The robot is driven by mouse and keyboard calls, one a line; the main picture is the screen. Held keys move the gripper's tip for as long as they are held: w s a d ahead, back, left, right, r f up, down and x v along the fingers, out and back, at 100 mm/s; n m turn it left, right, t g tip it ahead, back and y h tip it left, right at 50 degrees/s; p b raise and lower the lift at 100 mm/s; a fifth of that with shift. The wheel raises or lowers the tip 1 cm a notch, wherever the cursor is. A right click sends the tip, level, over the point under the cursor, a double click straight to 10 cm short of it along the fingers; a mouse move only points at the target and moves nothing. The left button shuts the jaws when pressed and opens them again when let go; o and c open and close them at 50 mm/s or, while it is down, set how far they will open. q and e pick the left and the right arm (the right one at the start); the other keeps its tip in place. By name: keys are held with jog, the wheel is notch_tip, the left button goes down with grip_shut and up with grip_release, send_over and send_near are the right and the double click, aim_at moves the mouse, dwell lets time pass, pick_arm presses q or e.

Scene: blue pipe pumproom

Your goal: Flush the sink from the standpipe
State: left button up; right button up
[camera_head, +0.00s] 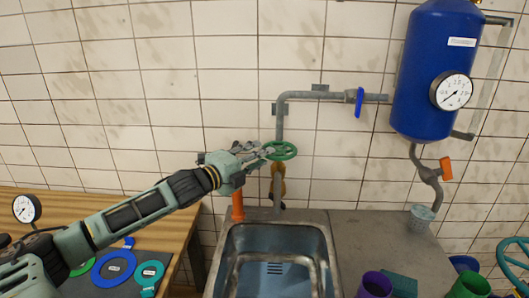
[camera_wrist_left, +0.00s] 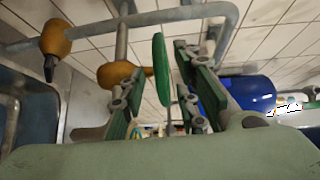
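A green handwheel (camera_head: 281,151) sits on the grey standpipe (camera_head: 281,120) above the back of the sink. My left gripper (camera_head: 262,152) is at the left side of the wheel. In the left wrist view the handwheel (camera_wrist_left: 161,68) shows edge-on between the two fingers of the left gripper (camera_wrist_left: 157,78), with a gap on both sides, so the gripper looks open. A yellow-orange fitting (camera_head: 279,184) hangs below the wheel, partly hidden. The steel sink (camera_head: 330,250) is below, its basin bluish with a slotted drain (camera_head: 275,268). My right gripper is not in view.
An orange post (camera_head: 237,206) stands behind the sink.

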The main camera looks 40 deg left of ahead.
pick_arm(q)
jog(key=shift+w+d+f+p, duration=0.15)
jog(key=shift+w+p, duration=0.35)
jog(key=shift+w, duration=0.85)
grip_shut()
